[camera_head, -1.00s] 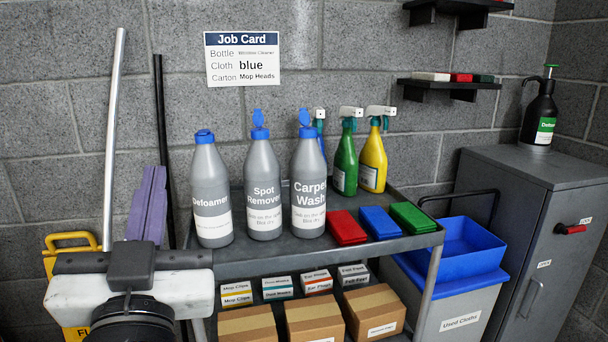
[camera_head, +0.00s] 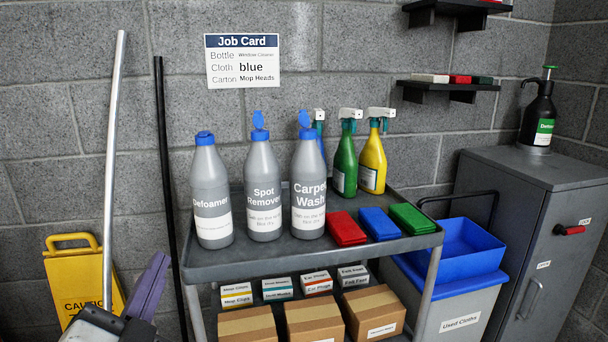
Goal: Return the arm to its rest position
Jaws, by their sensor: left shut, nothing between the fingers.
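My left gripper (camera_head: 157,262) shows at the lower left, with its purple fingers pointing up and shut on nothing. Its white and dark body is cut off by the bottom edge. It is left of the cart (camera_head: 235,268) and in front of the yellow caution sign (camera_head: 75,275), covering part of it. My right gripper is not in view.
Grey bottles (camera_head: 262,190), spray bottles (camera_head: 345,165) and folded red, blue and green cloths (camera_head: 380,223) stand on the cart. Cartons (camera_head: 315,318) sit below. A used-cloths bin (camera_head: 460,320) and a grey cabinet (camera_head: 520,215) are at right. Two poles (camera_head: 113,140) lean at left.

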